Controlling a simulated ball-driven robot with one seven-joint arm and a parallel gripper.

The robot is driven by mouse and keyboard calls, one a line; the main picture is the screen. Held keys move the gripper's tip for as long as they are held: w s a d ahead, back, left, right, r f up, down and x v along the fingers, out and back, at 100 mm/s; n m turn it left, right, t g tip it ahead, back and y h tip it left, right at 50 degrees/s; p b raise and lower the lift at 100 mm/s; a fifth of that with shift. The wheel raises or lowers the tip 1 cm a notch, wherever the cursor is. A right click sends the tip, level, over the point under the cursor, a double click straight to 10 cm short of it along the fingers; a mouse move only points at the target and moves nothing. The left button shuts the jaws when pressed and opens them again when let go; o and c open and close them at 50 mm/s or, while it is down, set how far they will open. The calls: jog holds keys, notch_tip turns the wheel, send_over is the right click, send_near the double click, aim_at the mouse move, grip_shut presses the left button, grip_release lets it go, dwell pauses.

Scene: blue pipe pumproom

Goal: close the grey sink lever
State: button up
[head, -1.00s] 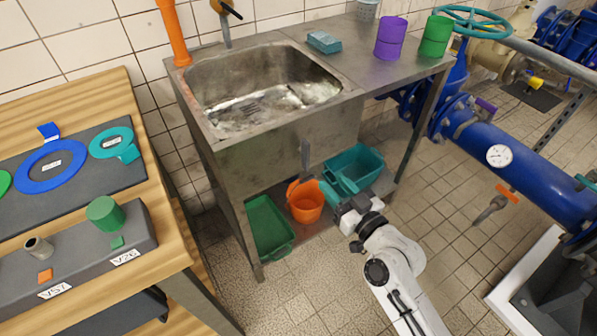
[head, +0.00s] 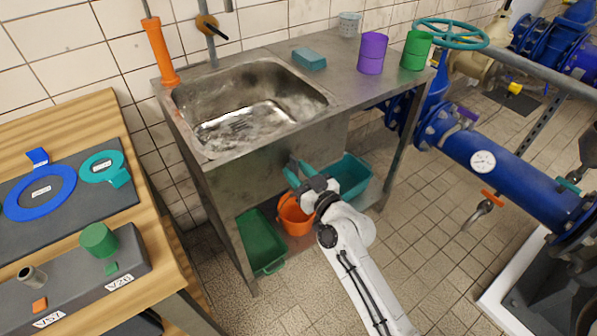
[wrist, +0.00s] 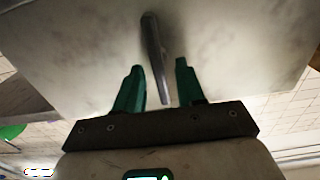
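The grey sink lever (head: 293,163) is on the front panel of the metal sink (head: 262,170). In the head view it is small and partly hidden by my fingers. In the wrist view the lever (wrist: 154,48) is a slim grey bar running down from the panel, its end between my two fingers. My gripper (head: 298,171) has teal fingers and is at the lever, below the basin's front edge. In the wrist view my gripper (wrist: 158,75) is open, with one green finger on each side of the lever and gaps visible on both sides.
Under the sink are a green tray (head: 257,245), an orange bucket (head: 294,218) and a teal tub (head: 352,178). A wooden workbench (head: 170,235) stands at left. Blue pipes (head: 515,170) run at right. Tiled floor is open between sink and pipes.

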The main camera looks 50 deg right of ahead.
jog(key=shift+c, duration=0.2)
grip_shut()
jog(key=shift+m, duration=0.3)
jog(key=m, duration=0.3)
jog(key=shift+d+m, duration=0.15)
jog(key=shift+m, duration=0.25)
jog(key=shift+s+d+f+m+p, duration=0.15)
jog(key=shift+m+p, duration=0.2)
jog(key=shift+m, duration=1.8)
jog(key=shift+w+d+f+m+p, duration=0.1)
jog(key=shift+f+m+p, duration=0.2)
jog(key=shift+m, duration=1.8)
jog(key=shift+s+d+f+m+p, duration=0.1)
jog(key=shift+m+p, duration=0.3)
jog(key=shift+m, duration=1.75)
